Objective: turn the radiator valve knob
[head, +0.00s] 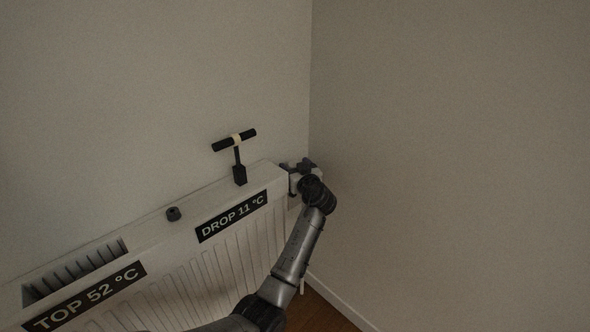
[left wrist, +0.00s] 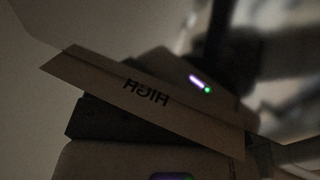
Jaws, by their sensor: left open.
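The white radiator (head: 190,270) runs along the left wall to the room corner. My left arm reaches up from the bottom, and my left gripper (head: 302,167) is open at the radiator's right end, beside the corner. A pale part (head: 293,184) shows next to the gripper. The valve knob cannot be made out clearly there; the gripper and wrist cover that end. I cannot tell whether anything touches the fingers. My right gripper is not in view.
A black T-shaped handle with a cream band (head: 236,140) stands on the radiator top. A small dark round piece (head: 173,214) sits left of it. Labels read TOP 52 °C (head: 85,297) and DROP 11 °C (head: 232,216). The right wall (head: 450,160) stands close beside the gripper.

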